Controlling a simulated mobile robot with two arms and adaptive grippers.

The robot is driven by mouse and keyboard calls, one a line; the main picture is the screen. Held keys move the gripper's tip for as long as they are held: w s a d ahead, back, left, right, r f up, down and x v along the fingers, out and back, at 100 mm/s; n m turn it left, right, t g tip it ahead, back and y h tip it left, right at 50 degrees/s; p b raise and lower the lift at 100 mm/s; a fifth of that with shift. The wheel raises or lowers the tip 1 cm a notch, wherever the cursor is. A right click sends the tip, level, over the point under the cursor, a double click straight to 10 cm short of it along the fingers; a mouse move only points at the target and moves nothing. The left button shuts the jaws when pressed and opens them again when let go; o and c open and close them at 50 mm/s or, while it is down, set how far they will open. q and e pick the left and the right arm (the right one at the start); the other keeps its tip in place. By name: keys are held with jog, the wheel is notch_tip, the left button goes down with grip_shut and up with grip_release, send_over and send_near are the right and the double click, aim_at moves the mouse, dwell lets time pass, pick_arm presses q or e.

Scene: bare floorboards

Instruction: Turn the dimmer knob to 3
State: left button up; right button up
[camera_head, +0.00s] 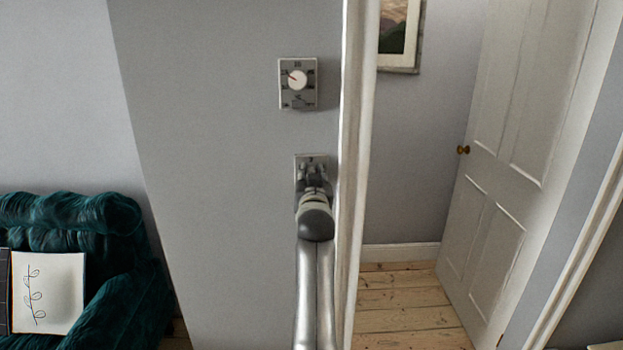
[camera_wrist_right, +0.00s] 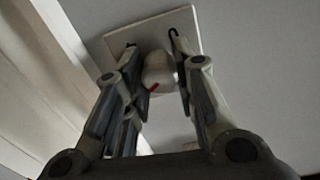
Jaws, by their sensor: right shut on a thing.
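Two wall controls are on the grey wall left of the door frame. The upper one is a grey plate (camera_head: 285,99) with a white round knob (camera_head: 297,80) whose red mark points to the upper left. The lower plate (camera_head: 311,159) is mostly hidden behind my right gripper (camera_head: 313,172). In the right wrist view, my right gripper (camera_wrist_right: 157,60) is shut on a white knob (camera_wrist_right: 159,72) with a red mark, on a pale square plate (camera_wrist_right: 190,22). Any markings on that plate cannot be read. My left gripper is out of view.
A white door frame (camera_head: 358,150) stands close to the right of the controls. Beyond it is an open white door (camera_head: 505,150) with a brass handle and a framed picture (camera_head: 397,38). A dark green armchair (camera_head: 125,290) with a light cushion (camera_head: 48,290) is at lower left.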

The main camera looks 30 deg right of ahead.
jog(key=shift+f+m, duration=0.35)
jog(key=shift+m, duration=0.75)
jog(key=o, duration=1)
jog(key=shift+r, duration=0.1)
jog(key=shift+o, duration=0.2)
jog(key=shift+r, duration=0.15)
notch_tip(320, 180, up, 10)
jog(key=shift+f, duration=0.1)
